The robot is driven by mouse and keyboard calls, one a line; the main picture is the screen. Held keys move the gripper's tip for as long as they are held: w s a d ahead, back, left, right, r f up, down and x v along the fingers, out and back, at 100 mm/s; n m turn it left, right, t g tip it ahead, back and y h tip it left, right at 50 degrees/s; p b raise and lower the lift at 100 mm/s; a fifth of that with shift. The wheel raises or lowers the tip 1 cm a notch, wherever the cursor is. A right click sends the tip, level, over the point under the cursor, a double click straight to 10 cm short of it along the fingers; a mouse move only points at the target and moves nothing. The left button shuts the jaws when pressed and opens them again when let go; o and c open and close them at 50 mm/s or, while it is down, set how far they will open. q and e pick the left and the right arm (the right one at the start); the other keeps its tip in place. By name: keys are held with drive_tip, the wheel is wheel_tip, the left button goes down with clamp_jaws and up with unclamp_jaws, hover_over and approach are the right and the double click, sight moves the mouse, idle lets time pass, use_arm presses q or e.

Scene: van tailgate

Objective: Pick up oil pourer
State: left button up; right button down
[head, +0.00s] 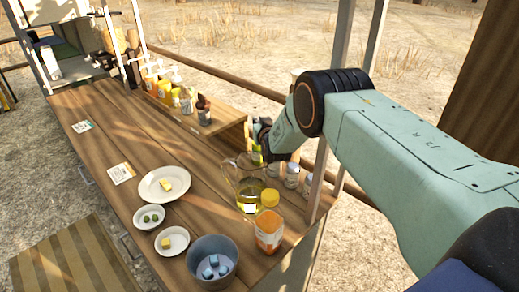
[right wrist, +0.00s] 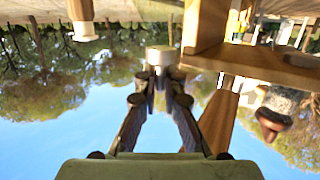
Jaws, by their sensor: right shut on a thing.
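My right gripper (head: 260,140) is over the far right edge of the table, beside the raised wooden shelf. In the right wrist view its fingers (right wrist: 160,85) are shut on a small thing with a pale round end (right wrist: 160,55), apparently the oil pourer. In the head view a small yellow-green part of this thing (head: 257,155) shows just below the fingers; the rest is hidden by the gripper. A clear glass jug (head: 249,192) with yellow liquid stands on the table below and nearer. My left gripper is not in view.
A bottle with a yellow cap and orange label (head: 268,232), a grey bucket with blue cubes (head: 213,248), plates (head: 150,190) and several jars (head: 291,175) crowd the near right. Bottles stand on the wooden shelf (head: 232,125). The table's left half (head: 110,135) is mostly clear.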

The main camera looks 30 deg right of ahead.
drive_tip(key=shift+w+a, duration=0.1)
drive_tip(key=shift+r, duration=0.15)
wheel_tip(320, 180, up, 9)
drive_tip(key=shift+r, duration=0.4)
idle(0.4)
